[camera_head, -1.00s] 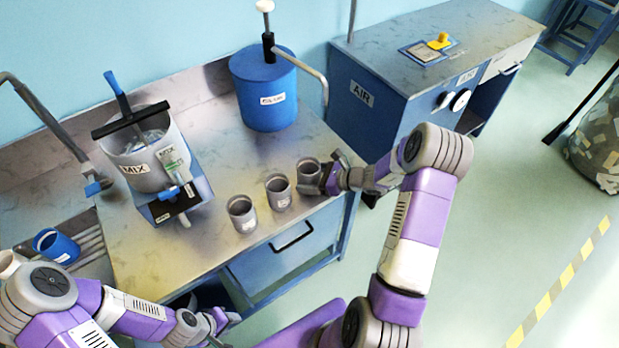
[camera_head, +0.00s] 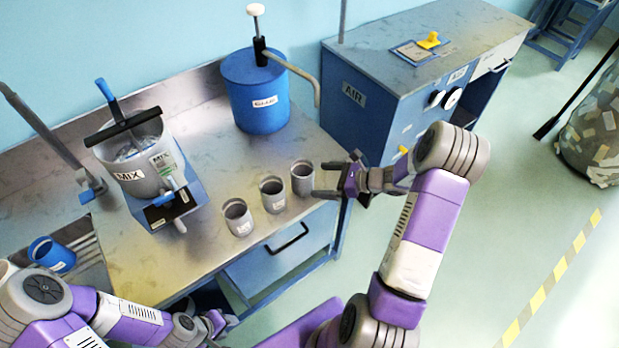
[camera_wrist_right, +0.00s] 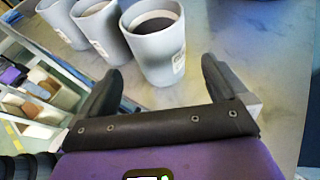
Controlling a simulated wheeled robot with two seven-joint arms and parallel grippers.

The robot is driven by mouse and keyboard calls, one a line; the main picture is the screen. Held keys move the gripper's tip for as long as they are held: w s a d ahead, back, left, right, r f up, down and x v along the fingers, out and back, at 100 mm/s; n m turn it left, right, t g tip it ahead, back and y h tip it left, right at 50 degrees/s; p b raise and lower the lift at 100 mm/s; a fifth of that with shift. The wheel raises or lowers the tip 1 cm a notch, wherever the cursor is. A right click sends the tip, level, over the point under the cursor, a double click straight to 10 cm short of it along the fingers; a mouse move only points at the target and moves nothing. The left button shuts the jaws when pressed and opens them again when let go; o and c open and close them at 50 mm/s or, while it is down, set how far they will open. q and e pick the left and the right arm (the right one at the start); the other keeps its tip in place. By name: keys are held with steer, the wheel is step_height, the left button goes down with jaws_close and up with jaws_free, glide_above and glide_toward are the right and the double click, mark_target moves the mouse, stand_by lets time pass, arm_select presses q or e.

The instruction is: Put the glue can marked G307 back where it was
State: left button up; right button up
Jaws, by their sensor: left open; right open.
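Three grey cans stand upright in a slanting row near the bench's front edge: a left can (camera_head: 238,218), a middle can (camera_head: 273,195) and a right can (camera_head: 302,179). Their labels are too small to read, so I cannot tell which is G307. My right gripper (camera_head: 322,180) is open and empty, just right of the right can and pointing at it. In the right wrist view the right can (camera_wrist_right: 155,52) stands beyond the open fingers (camera_wrist_right: 160,85), with the other two behind to the left. My left gripper (camera_head: 218,322) is open, low in front of the bench.
A blue GLUE drum (camera_head: 258,100) with a pump stands behind the cans. A grey MIX pot (camera_head: 140,170) is on the left. A blue cup (camera_head: 52,255) sits far left. The AIR cabinet (camera_head: 365,110) stands to the right. Bare bench (camera_head: 215,150) lies behind the row.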

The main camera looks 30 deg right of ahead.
steer(key=v, duration=0.4)
steer(key=shift+s+d+r, duration=0.15)
steer(key=shift+s+d, duration=0.05)
steer(key=shift+s, duration=0.05)
stand_by(0.3)
